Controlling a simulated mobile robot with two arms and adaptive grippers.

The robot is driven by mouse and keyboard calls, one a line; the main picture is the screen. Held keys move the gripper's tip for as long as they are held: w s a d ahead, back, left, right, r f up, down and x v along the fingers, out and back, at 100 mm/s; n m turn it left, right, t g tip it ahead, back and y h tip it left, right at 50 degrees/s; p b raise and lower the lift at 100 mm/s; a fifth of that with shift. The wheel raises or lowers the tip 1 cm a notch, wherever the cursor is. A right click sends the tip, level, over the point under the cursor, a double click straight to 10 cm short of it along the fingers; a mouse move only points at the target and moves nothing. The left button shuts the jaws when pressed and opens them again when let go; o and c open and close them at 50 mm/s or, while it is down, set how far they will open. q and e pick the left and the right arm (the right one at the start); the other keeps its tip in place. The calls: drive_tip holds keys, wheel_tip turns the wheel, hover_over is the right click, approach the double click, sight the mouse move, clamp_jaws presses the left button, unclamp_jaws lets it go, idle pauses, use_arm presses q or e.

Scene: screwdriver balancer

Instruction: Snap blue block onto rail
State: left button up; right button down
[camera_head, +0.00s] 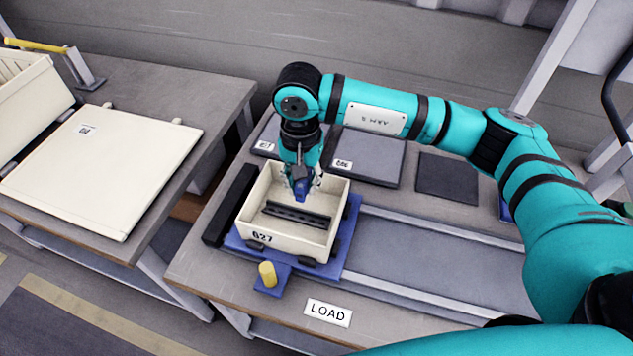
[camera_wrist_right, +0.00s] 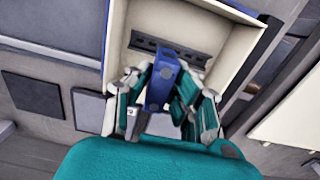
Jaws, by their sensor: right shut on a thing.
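In the right wrist view the blue block (camera_wrist_right: 162,82) sits between the fingers of my right gripper (camera_wrist_right: 163,92). The dark slotted rail (camera_head: 297,215) lies along the bin floor, on the near side of the block in the head view. The rail also shows in the wrist view (camera_wrist_right: 200,58), beyond the block's far end. I cannot tell whether block and rail touch. My left gripper is not in view.
The bin stands on a blue carriage (camera_head: 345,240) at the left end of a grey track (camera_head: 430,260). A yellow knob (camera_head: 267,273) stands at its front. Dark pads (camera_head: 447,177) lie behind. A cream panel (camera_head: 105,165) lies on the left table. Bin walls surround the gripper.

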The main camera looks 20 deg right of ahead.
drive_tip(key=shift+w+a+f, duration=0.1)
drive_tip(key=shift+a, duration=0.15)
drive_tip(key=shift+d+f, duration=0.15)
drive_tip(key=shift+f, duration=0.15)
drive_tip(key=shift+d+f+b, duration=0.1)
drive_tip(key=shift+f+b, duration=0.25)
drive_tip(key=shift+f, duration=0.35)
drive_tip(key=b, duration=0.4)
hover_over(304, 216)
wheel_tip(304, 216, down, 5)
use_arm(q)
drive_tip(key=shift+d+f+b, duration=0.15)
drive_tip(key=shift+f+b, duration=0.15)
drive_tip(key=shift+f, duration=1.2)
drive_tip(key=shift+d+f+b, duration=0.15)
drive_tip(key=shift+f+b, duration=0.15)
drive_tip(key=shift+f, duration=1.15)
use_arm(e)
drive_tip(key=shift+f, duration=0.65)
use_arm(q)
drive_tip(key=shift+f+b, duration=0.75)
use_arm(e)
drive_tip(key=shift+f, duration=0.45)
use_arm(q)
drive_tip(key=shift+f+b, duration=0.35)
use_arm(e)
drive_tip(key=shift+f, duration=0.45)
use_arm(q)
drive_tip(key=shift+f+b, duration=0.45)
drive_tip(key=shift+b, duration=0.05)
